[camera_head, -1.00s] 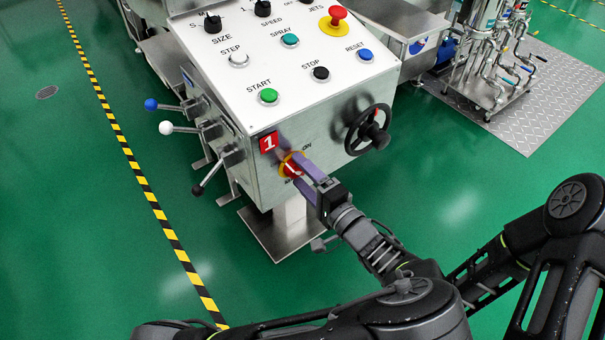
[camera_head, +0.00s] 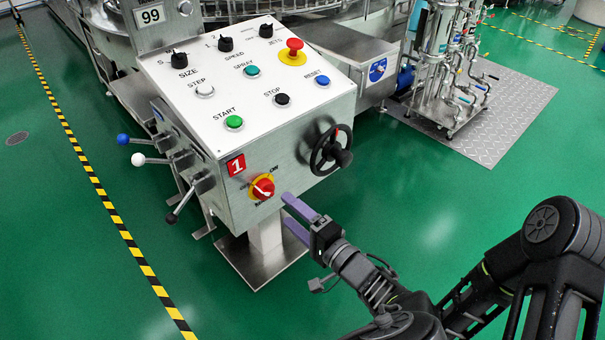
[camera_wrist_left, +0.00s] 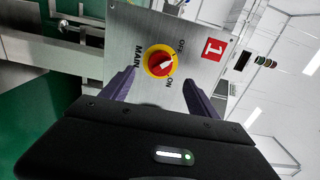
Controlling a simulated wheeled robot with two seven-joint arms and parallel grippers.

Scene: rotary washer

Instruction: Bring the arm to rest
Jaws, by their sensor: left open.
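My left gripper (camera_head: 293,218) has purple fingers that stand apart with nothing between them. It is in front of the control box (camera_head: 225,202), to the lower right of the red rotary main switch (camera_head: 263,187) on a yellow plate, and clear of it. In the left wrist view the switch (camera_wrist_left: 160,62) shows beyond the two open fingers (camera_wrist_left: 160,85), with its white pointer tilted toward the ON side. My right gripper is not in the frames; a dark arm of mine stands at the right.
A black handwheel (camera_head: 331,150) juts from the box's front, right of the switch. Lever handles with blue, white and black knobs (camera_head: 138,159) stick out on the left. Buttons cover the sloped top panel (camera_head: 215,110). Green floor (camera_head: 420,215) is open to the right.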

